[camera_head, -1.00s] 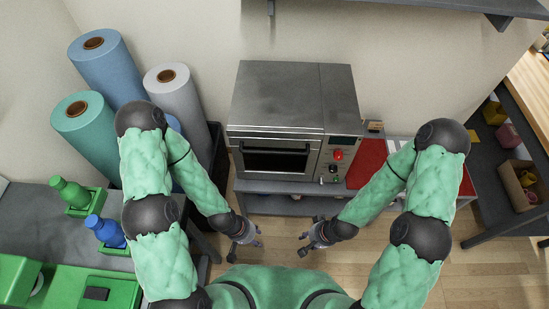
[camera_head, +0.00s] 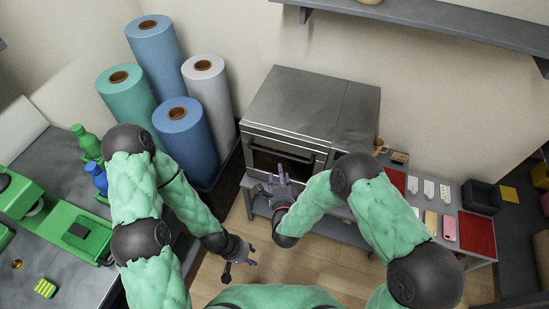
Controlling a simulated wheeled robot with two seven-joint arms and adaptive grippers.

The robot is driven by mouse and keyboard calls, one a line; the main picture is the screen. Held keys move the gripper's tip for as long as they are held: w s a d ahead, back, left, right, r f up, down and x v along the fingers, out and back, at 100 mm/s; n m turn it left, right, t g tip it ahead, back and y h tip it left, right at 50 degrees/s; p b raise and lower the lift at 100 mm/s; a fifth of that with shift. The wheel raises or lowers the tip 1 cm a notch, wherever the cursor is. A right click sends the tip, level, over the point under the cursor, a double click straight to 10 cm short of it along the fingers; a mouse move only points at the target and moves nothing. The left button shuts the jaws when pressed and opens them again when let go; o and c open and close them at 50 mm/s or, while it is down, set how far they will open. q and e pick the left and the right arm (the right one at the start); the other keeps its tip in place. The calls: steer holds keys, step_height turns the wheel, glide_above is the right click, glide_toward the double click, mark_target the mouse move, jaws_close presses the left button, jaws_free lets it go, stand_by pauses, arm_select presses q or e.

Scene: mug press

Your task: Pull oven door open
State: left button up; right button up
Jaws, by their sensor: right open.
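The grey metal oven (camera_head: 318,105) stands on a low grey bench against the wall. Its front door (camera_head: 268,160), with a dark window and a bar handle across the top, looks shut. My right gripper (camera_head: 270,180) is open in front of the lower part of the door, its fingers pointing at the oven. I cannot tell whether it touches the door. My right forearm hides the oven's control panel. My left gripper (camera_head: 239,270) hangs lower, over the floor, apart from the oven; its fingers look spread and empty.
Several fabric rolls (camera_head: 184,130) stand left of the oven. A green machine (camera_head: 70,225) and bottles are on the left table. A brown mug (camera_head: 378,145) stands right of the oven. Red mats (camera_head: 477,235) and small items lie on the right bench. A shelf (camera_head: 440,25) hangs above.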

mark_target(277, 155)
steer(key=w+b, duration=0.1)
steer(key=w, duration=0.2)
steer(key=w+f+b, duration=0.1)
steer(key=w, duration=0.3)
steer(key=w+a+f+b, duration=0.1)
steer(key=w, duration=0.2)
steer(key=shift+w, duration=0.25)
jaws_close()
